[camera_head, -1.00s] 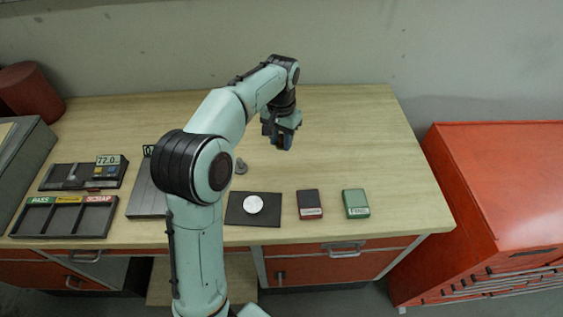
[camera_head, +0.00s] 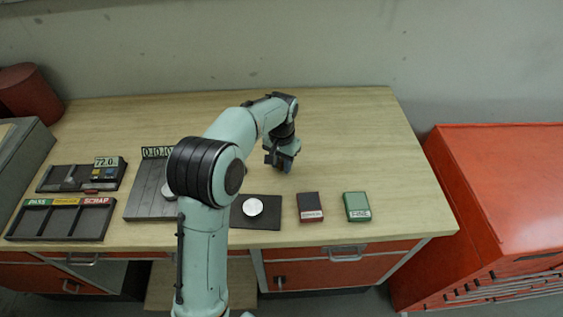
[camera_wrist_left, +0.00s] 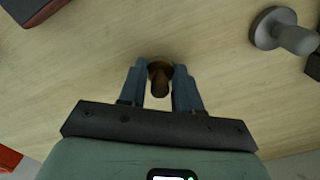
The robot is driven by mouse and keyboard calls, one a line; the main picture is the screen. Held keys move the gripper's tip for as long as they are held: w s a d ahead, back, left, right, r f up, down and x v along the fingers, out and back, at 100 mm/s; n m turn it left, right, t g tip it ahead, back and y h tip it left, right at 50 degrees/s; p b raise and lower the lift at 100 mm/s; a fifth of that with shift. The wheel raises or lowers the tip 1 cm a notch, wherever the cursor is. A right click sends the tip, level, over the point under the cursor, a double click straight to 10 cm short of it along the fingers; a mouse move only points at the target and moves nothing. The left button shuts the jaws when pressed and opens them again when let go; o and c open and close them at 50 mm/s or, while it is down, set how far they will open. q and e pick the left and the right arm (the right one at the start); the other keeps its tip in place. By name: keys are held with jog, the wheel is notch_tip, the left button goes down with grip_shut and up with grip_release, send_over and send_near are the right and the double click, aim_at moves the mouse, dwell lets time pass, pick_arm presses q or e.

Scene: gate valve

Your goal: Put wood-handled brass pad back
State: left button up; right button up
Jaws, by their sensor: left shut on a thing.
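My left gripper (camera_head: 283,165) is above the middle of the workbench, with its fingers pointing down. In the left wrist view its two blue fingers (camera_wrist_left: 160,88) are shut on the wood-handled brass pad (camera_wrist_left: 160,80). The brown handle shows between the fingers, with a little of the brass pad behind it. In the head view the pad is hidden by the gripper. I cannot tell whether the pad touches the bench top. My right gripper is not in view.
A grey knobbed piece (camera_wrist_left: 285,30) stands near the gripper. A dark mat (camera_head: 272,223) with a pale disc (camera_head: 252,207), a dark red box (camera_head: 310,207) and a green box (camera_head: 357,206) line the front. A sorting tray (camera_head: 60,225) is left. The bench (camera_head: 370,140) behind is clear.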

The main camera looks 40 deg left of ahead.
aim_at(282, 160)
pick_arm(q)
jog(key=shift+f, duration=0.2)
jog(key=o, duration=1)
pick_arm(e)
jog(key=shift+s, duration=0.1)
pick_arm(q)
jog(key=shift+r, duration=0.15)
notch_tip(282, 160, up, 12)
jog(key=shift+r+p, duration=0.1)
jog(key=shift+p, duration=0.8)
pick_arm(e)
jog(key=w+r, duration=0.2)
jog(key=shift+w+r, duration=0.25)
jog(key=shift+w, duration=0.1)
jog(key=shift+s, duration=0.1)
